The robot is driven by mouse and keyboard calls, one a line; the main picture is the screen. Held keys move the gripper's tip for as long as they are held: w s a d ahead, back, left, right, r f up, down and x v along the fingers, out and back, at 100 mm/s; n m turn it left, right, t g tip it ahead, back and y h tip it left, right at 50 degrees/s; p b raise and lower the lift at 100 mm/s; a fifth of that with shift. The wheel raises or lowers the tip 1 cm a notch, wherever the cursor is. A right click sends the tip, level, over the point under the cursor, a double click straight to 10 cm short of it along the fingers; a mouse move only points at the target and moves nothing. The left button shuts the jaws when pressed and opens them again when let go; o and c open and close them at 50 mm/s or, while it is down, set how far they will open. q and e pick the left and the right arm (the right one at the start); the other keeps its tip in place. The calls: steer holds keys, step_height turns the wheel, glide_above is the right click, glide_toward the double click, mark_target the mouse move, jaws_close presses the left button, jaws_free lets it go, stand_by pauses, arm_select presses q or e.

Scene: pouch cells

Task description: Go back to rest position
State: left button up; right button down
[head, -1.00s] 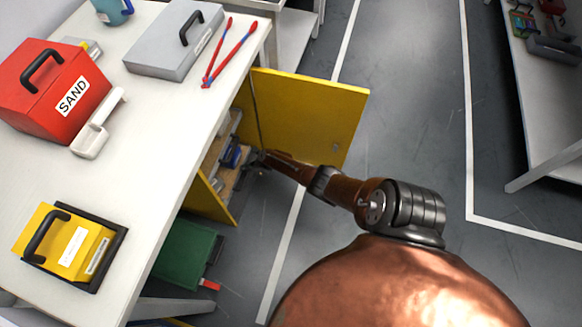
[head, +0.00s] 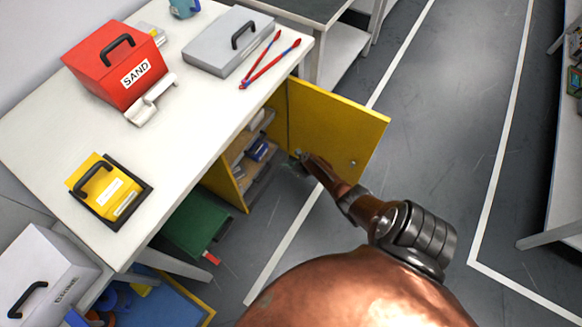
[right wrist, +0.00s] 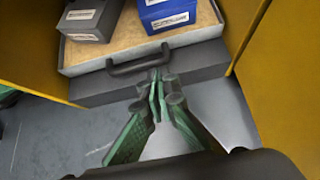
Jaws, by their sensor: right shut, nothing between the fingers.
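My right gripper (head: 298,157) is outside the open yellow cabinet under the table, close to its opening. In the right wrist view its green-padded fingers (right wrist: 159,82) are together with nothing between them. Their tips overlap the right end of a dark handle (right wrist: 140,58) on the grey front of a tray or drawer (right wrist: 100,90); I cannot tell if they touch. A blue box (right wrist: 167,13) and a dark grey box (right wrist: 88,18) are on the tray. My left gripper is not in view.
The yellow cabinet door (head: 335,125) stands open beside my right forearm. The white table (head: 180,150) above holds a red sand box (head: 112,75), a grey case (head: 225,45), red tongs (head: 268,62) and a yellow case (head: 105,190). The floor (head: 450,130) to the right is clear.

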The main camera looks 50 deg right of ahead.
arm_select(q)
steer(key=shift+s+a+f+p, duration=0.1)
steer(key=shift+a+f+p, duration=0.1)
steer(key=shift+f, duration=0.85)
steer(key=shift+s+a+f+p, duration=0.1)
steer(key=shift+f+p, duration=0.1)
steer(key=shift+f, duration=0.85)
arm_select(e)
steer(key=shift+s+r, duration=0.2)
steer(key=shift+s, duration=0.5)
